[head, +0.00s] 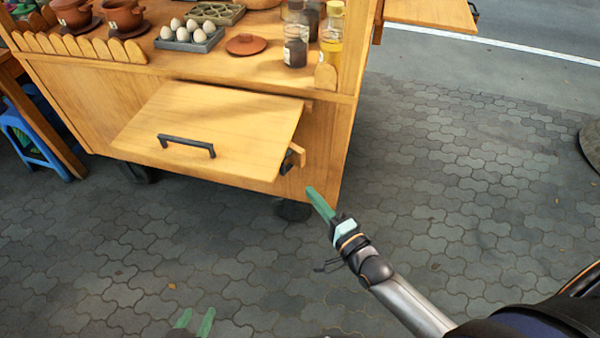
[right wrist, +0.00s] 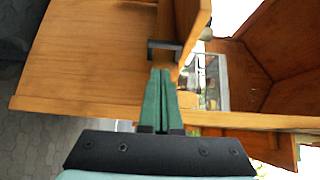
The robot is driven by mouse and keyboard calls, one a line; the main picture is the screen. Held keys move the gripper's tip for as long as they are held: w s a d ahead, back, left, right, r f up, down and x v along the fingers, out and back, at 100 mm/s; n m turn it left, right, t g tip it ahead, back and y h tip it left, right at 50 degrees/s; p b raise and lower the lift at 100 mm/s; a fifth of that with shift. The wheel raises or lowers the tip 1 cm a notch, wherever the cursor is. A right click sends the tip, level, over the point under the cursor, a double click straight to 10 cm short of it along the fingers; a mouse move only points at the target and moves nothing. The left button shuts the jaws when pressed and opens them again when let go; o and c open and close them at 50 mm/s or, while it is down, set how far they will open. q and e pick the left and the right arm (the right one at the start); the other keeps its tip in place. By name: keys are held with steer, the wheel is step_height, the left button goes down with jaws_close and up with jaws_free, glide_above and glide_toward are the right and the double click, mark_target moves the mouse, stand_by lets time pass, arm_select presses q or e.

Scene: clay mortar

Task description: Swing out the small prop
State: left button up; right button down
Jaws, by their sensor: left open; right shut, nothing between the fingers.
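The small prop (head: 297,155) is a short wooden piece with a dark part, at the cart's front by the right edge of the wooden flap (head: 240,115). The flap juts out from the cart front and carries a black handle (head: 186,146). My right gripper (head: 310,190) is shut and empty, below and right of the prop, apart from it in the head view. In the right wrist view its green fingers (right wrist: 161,75) are together, close below a dark bracket (right wrist: 163,48) on wood; I cannot tell whether they touch. My left gripper (head: 195,325) is open and empty at the bottom edge.
The cart top (head: 265,75) holds a tray of eggs (head: 188,38), a clay lid (head: 246,44), bottles (head: 296,38) and clay pots (head: 123,18). A blue stool (head: 35,140) stands at the left. The paving (head: 460,170) right of the cart is clear.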

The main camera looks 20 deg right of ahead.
steer(key=b+x, duration=0.1)
steer(key=x, duration=0.8)
steer(key=shift+w, duration=0.35)
steer(key=shift+a, duration=0.1)
steer(key=shift+s+a, duration=0.1)
steer(key=shift+a, duration=0.05)
